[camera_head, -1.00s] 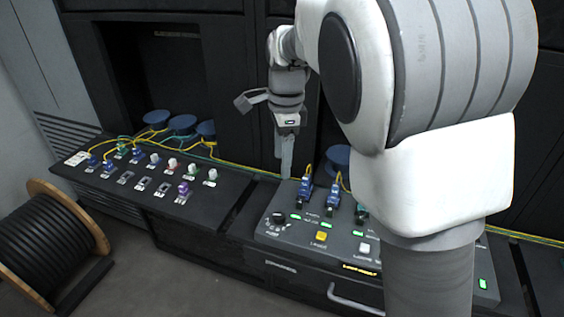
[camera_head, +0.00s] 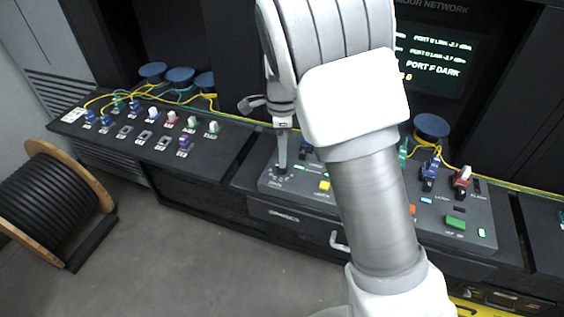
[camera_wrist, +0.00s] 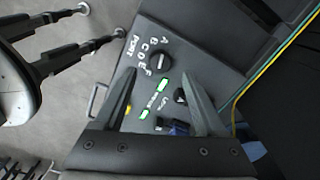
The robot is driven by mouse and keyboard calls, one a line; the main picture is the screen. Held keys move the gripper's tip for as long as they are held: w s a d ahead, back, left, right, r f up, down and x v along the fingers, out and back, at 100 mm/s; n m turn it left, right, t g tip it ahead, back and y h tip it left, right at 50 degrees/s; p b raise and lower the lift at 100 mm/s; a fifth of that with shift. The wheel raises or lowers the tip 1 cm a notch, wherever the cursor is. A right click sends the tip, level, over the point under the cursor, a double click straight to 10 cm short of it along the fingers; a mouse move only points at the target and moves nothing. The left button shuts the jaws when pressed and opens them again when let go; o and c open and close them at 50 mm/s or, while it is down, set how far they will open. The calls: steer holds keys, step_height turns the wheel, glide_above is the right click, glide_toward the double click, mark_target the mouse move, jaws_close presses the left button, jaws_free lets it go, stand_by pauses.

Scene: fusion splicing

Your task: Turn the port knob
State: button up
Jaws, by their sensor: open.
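The port knob (camera_wrist: 160,61) is a round black knob on the dark grey panel (camera_wrist: 195,50). In the wrist view it has the letters A to F and the word PORT beside it. My gripper (camera_wrist: 160,74) is open, with one finger on each side and the knob showing between and just beyond the fingertips. I cannot tell whether a finger touches it.
A screen (camera_head: 435,66) at the back reads PORT F DARK. Near the knob are a yellow button (camera_head: 324,186), green lights and a blue plug (camera_wrist: 176,127). A side panel (camera_head: 68,130) with several plugs stands left. A cable spool (camera_head: 50,205) is on the floor.

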step_height(320, 180, down, 5)
steer(key=shift+r, duration=0.1)
stand_by(0.3)
jaws_close()
